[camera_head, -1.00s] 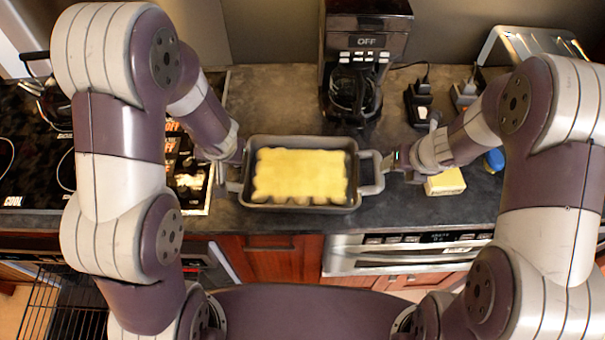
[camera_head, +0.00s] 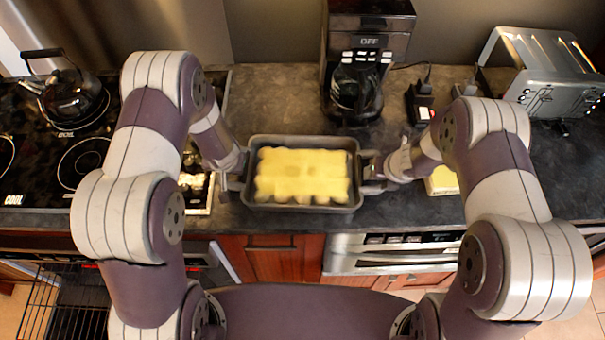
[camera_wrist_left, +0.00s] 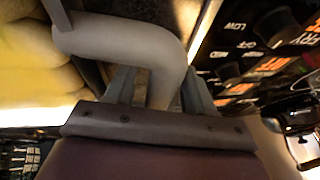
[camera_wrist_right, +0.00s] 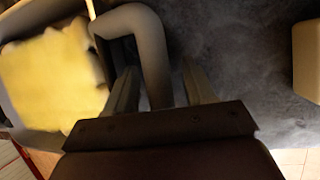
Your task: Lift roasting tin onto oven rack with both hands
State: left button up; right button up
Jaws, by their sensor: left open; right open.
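The dark roasting tin (camera_head: 302,208), holding a pale yellow food block (camera_head: 302,175), sits on the counter in the head view. My left gripper (camera_head: 237,174) is at its left handle. In the left wrist view, my open left fingers (camera_wrist_left: 168,88) stand either side of the grey handle (camera_wrist_left: 130,38). My right gripper (camera_head: 373,172) is at the right handle. In the right wrist view, my open right fingers (camera_wrist_right: 160,88) straddle that handle (camera_wrist_right: 150,40). Contact cannot be told. The black wire oven rack (camera_head: 48,305) shows at the lower left, partly hidden by my left arm.
A coffee maker (camera_head: 368,45) stands behind the tin, with a toaster (camera_head: 545,75) at the back right. A kettle (camera_head: 72,98) is on the stove (camera_head: 40,185) at left. A yellow block (camera_head: 441,182) lies just right of my right gripper.

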pick_arm(q)
jog(key=shift+d, duration=0.1)
pick_arm(e)
jog(key=shift+d+f, duration=0.1)
pick_arm(q)
grip_shut()
pick_arm(e)
grip_shut()
pick_arm(q)
jog(key=shift+w+r, duration=0.1)
pick_arm(e)
jog(key=shift+w, duration=0.1)
dwell(0.9)
